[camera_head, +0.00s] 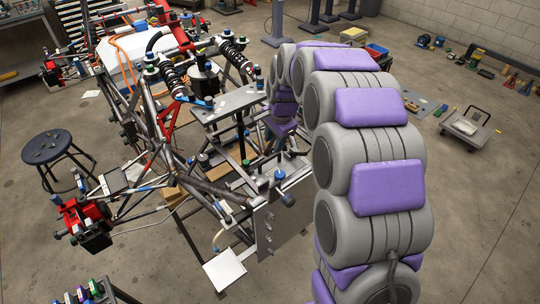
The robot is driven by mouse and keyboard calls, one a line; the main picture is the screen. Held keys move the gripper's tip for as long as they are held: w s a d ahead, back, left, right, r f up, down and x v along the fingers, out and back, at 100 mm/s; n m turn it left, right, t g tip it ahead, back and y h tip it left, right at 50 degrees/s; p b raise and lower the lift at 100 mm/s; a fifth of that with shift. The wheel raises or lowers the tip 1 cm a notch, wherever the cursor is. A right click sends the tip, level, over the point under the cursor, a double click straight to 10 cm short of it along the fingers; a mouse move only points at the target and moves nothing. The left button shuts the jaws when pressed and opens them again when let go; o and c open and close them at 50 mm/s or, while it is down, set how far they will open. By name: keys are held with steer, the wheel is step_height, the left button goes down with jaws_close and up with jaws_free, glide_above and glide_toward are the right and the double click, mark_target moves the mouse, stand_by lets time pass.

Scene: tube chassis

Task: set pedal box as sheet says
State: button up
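The tube chassis (190,172) stands left of centre, with tubes, springs and red brackets. At its near end is a grey metal assembly (284,216) with an upright plate and black and blue knobs. It may be the pedal box, but I cannot tell its setting. A white sheet (225,271) sticks out low at the chassis's near end; no writing on it can be read. My grey and purple arm arches from the lower right, and its far end comes down behind that assembly. My gripper's fingers cannot be made out there, nor whether they hold anything.
A black round stool (47,147) stands at left. A low wheeled trolley (470,129) and scattered tools (480,62) lie at right. Grey lift posts (275,22) stand behind. The concrete floor at lower right is clear. My arm hides part of the chassis's right side.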

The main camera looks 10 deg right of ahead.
mark_target(270, 157)
steer(key=f, duration=0.4)
steer(key=w+f+b, duration=0.1)
steer(key=f, duration=0.1)
steer(key=shift+w+a+f, duration=0.1)
steer(key=shift+a+f, duration=0.2)
steer(key=shift+a, duration=0.1)
steer(key=shift+a+f, duration=0.3)
steer(key=shift+d, duration=0.5)
steer(key=shift+c, duration=0.8)
jaws_close()
